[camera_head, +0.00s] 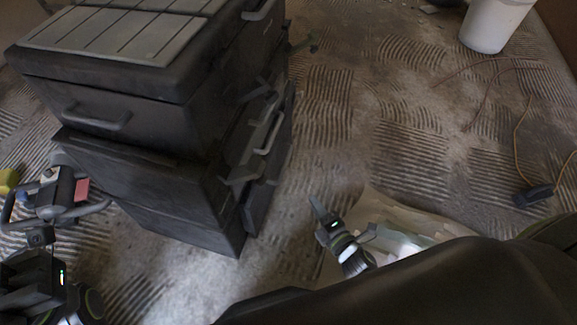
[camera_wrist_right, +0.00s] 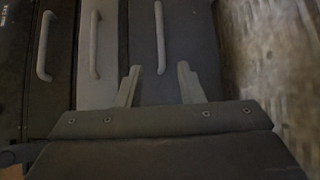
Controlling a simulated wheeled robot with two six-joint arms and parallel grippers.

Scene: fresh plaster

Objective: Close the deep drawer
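A dark tool chest stack (camera_head: 165,185) stands at left in the head view, its drawer side facing right. A drawer front with a grey bar handle (camera_head: 269,132) juts out there; another front (camera_head: 262,195) shows below it. In the right wrist view are three panels with bar handles: dark left, lighter middle, dark right (camera_wrist_right: 170,90). Which is the deep drawer I cannot tell. My right gripper (camera_head: 338,217) is open and empty, right of the chest. Its fingers (camera_wrist_right: 159,75) point toward the right panel and its handle (camera_wrist_right: 160,38). My left gripper (camera_head: 41,238) is low at left, its fingers unclear.
A tool with looped handles (camera_head: 60,192) is at left, by the chest. A white bucket (camera_head: 491,25) stands at top right. A dark plug with an orange cord (camera_head: 534,195) lies at right. Pale sheeting (camera_head: 400,215) lies near my right gripper. The middle floor is mostly free.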

